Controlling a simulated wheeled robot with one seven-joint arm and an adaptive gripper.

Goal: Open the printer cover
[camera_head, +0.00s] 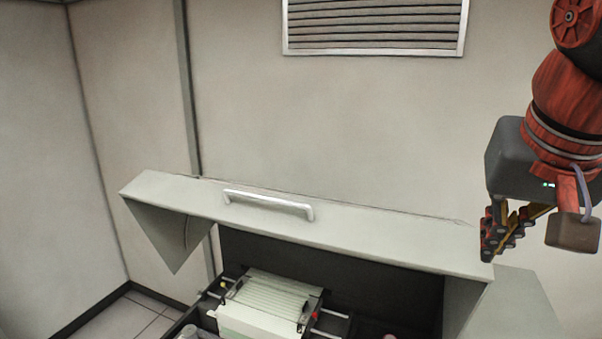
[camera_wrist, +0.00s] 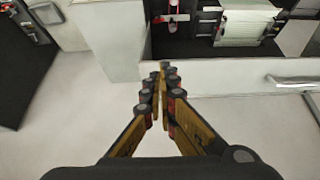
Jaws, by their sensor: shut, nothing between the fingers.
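The printer cover (camera_head: 375,222) is a pale grey lid with a silver bar handle (camera_head: 268,203) on its upper face. It stands raised, and the printer's dark inside (camera_head: 350,277) with a stack of pale paper (camera_head: 268,300) shows beneath it. In the wrist view the cover (camera_wrist: 225,120) lies at the right with its handle (camera_wrist: 290,80). My gripper (camera_head: 487,250) is at the right end of the cover, apart from the handle. In the wrist view its fingers (camera_wrist: 163,72) are together, with nothing between them.
A wall (camera_head: 330,120) with a vent (camera_head: 375,25) stands behind the printer. A pale cabinet side (camera_head: 520,305) is at the lower right. Tiled floor (camera_head: 130,310) shows at the lower left. The space above the cover is clear.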

